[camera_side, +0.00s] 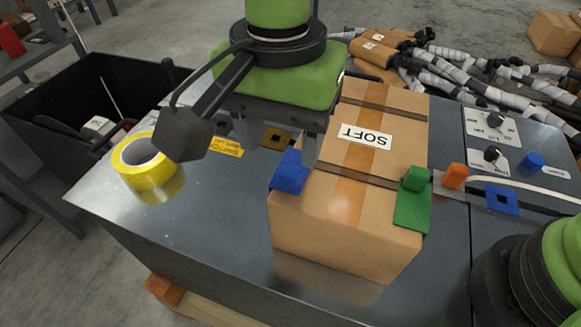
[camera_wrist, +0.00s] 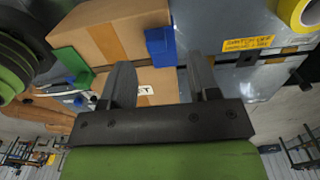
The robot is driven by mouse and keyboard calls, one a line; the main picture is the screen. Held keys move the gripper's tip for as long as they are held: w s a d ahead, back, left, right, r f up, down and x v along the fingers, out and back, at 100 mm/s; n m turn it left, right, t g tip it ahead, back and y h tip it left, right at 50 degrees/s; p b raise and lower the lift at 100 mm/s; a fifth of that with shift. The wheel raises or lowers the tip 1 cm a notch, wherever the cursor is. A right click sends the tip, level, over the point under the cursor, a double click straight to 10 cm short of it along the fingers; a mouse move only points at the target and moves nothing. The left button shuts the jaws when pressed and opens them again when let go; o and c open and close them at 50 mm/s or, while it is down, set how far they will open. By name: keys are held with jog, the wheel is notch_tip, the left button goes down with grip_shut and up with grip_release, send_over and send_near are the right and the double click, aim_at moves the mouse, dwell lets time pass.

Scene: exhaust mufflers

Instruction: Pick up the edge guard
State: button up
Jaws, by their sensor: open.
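A blue edge guard (camera_side: 289,173) sits on the left top edge of a cardboard box (camera_side: 345,225), at the end of a dark strap. It also shows in the wrist view (camera_wrist: 160,46), at the top middle. A green edge guard (camera_side: 412,205) sits on the box's right top edge at the strap's other end; it shows at the left in the wrist view (camera_wrist: 72,66). My gripper (camera_side: 278,150) is open and empty, pointing down above the box's left side near the blue guard. In the wrist view the blue guard lies between and beyond the fingertips (camera_wrist: 160,62).
An orange block (camera_side: 455,176) and a control panel (camera_side: 492,130) are right of the box. Wrapped mufflers (camera_side: 450,72) lie behind. The table's front left is clear.

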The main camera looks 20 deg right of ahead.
aim_at(287, 175)
jog(key=f, duration=0.6)
jog(key=shift+s+d, duration=0.15)
jog(key=shift+s, duration=0.1)
jog(key=shift+c, duration=0.2)
jog(key=c, duration=1)
